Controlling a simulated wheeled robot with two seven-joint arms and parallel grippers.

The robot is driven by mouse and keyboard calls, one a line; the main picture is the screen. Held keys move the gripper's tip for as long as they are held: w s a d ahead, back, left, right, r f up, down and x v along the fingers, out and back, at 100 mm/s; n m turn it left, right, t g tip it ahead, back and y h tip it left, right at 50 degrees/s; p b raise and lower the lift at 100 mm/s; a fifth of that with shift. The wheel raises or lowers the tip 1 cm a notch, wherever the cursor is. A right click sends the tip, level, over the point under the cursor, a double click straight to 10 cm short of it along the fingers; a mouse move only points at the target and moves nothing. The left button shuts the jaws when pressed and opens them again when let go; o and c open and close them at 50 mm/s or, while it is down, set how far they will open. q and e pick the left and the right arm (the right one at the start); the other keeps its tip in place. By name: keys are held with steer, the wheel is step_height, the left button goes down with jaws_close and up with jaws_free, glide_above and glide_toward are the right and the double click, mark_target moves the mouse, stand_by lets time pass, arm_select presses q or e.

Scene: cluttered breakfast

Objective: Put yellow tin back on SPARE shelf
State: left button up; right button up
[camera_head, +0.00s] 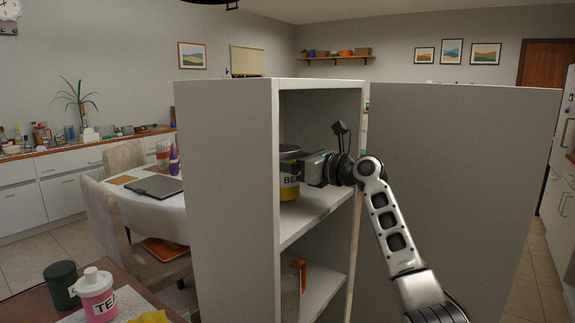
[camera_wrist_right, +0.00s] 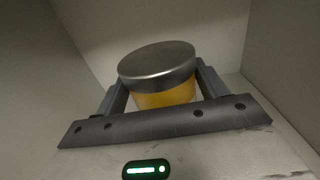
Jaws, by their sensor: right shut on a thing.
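The yellow tin (camera_head: 289,190) has a grey metal lid and a dark label with "BE" showing. It is inside the open cabinet, at the upper shelf (camera_head: 318,213). My right gripper (camera_head: 303,168) reaches in from the right and is shut on the tin. In the right wrist view the tin (camera_wrist_right: 160,80) sits upright between the two fingers (camera_wrist_right: 160,95), its lid facing the camera. I cannot tell whether its base touches the shelf. No shelf label is readable. My left gripper is not in view.
The cabinet's left side wall (camera_head: 228,200) and its wide open door (camera_head: 460,190) flank my right arm. An orange-handled object (camera_head: 299,272) stands on the lower shelf. A pink TEA tin (camera_head: 97,296) and dark green tin (camera_head: 61,284) stand on a table at front left.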

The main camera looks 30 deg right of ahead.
steer(key=shift+w+f, duration=0.2)
steer(key=shift+f, duration=0.25)
steer(key=o, duration=1.2)
steer(key=shift+f, duration=0.15)
steer(key=shift+c, duration=0.2)
steer(key=shift+s, duration=0.1)
steer(key=b+v, duration=0.1)
steer(key=v, duration=1.1)
steer(key=shift+b, duration=0.35)
